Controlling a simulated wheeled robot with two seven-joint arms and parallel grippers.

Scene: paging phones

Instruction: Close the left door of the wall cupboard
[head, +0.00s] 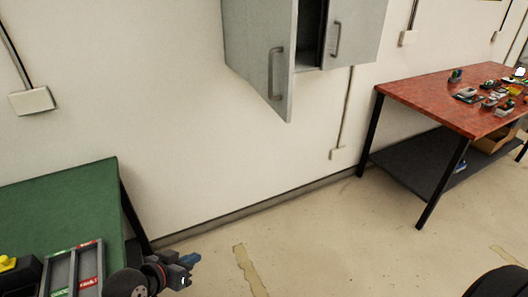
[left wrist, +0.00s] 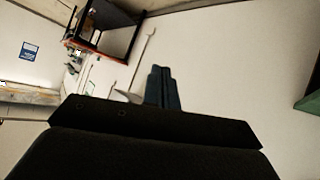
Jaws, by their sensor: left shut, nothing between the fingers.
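The grey wall cupboard (head: 311,30) hangs at the top of the head view, its upper part cut off. Its left door (head: 257,48) stands partly open, swung out from the wall, with a bar handle (head: 277,72) on its face. A dark gap shows between it and the right door (head: 357,30), which looks closed. My left gripper (head: 190,261) is low in front of the wall, below and left of the cupboard and well apart from it. Its blue fingers are together and empty, also in the left wrist view (left wrist: 162,88). My right gripper is not visible.
A green table (head: 60,205) with a grey divided tray (head: 73,270) is at lower left. A red table (head: 420,97) with several small items stands at right, with a dark shelf below. The wall and floor under the cupboard are clear.

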